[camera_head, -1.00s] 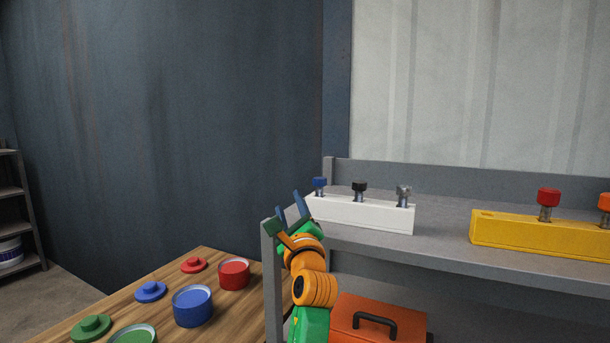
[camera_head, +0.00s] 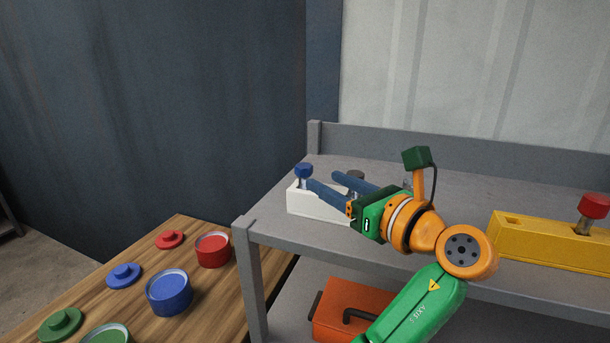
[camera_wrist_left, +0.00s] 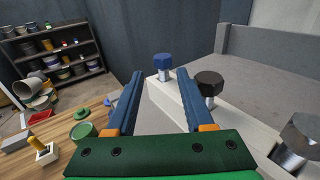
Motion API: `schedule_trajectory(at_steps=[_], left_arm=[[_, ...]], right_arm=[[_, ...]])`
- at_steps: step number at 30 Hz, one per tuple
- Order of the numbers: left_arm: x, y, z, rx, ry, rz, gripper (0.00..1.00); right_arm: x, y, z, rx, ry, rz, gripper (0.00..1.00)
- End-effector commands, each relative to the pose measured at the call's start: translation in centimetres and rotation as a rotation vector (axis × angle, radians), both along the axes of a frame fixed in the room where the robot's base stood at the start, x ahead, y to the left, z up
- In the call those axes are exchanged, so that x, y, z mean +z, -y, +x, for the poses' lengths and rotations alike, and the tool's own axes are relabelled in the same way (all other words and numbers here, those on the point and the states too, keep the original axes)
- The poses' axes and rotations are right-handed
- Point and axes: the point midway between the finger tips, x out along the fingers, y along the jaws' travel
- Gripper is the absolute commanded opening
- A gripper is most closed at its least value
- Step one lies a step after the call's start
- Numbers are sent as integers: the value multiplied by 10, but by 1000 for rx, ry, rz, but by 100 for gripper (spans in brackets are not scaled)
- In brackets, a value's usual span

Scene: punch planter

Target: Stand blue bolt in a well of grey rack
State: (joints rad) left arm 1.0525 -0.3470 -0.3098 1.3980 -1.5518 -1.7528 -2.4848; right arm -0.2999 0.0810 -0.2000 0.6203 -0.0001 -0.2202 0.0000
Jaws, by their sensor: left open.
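The blue bolt (camera_head: 304,171) stands upright, head up, at the left end of a white rack (camera_head: 315,205). My left gripper (camera_head: 322,181) is open, its two blue fingers reaching leftward over the white rack toward the blue bolt. In the left wrist view the blue bolt (camera_wrist_left: 163,63) appears between the tips of the open fingers (camera_wrist_left: 160,75), with nothing gripped. I cannot tell whether the tips have passed its sides. I see no grey rack of the same kind in these views. My right gripper is not in view.
A yellow rack (camera_head: 545,240) with a red bolt (camera_head: 594,206) stands right on the grey shelf (camera_head: 460,200). A wooden table (camera_head: 215,290) holds coloured tubs and lids.

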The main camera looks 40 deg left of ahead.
Motion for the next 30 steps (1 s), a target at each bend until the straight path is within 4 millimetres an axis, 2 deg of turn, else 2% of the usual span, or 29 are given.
schedule_trajectory(at_steps=[8, 10, 13, 18, 20, 24, 30], left_arm=[[9, -44, 19, 4, -2, 2, 52], [5, -54, 23, 3, 1, 2, 52], [2, -61, 26, 1, 1, 1, 52], [0, -61, 26, 0, 2, 0, 52], [0, -61, 26, 0, 2, 0, 39], [0, -61, 26, 0, 2, 0, 1], [1, -61, 26, 0, 4, 1, 0]], right_arm=[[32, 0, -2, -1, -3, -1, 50], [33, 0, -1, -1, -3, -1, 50], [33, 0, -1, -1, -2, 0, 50], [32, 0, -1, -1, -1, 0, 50], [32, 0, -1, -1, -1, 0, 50], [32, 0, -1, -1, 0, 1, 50], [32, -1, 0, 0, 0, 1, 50]])
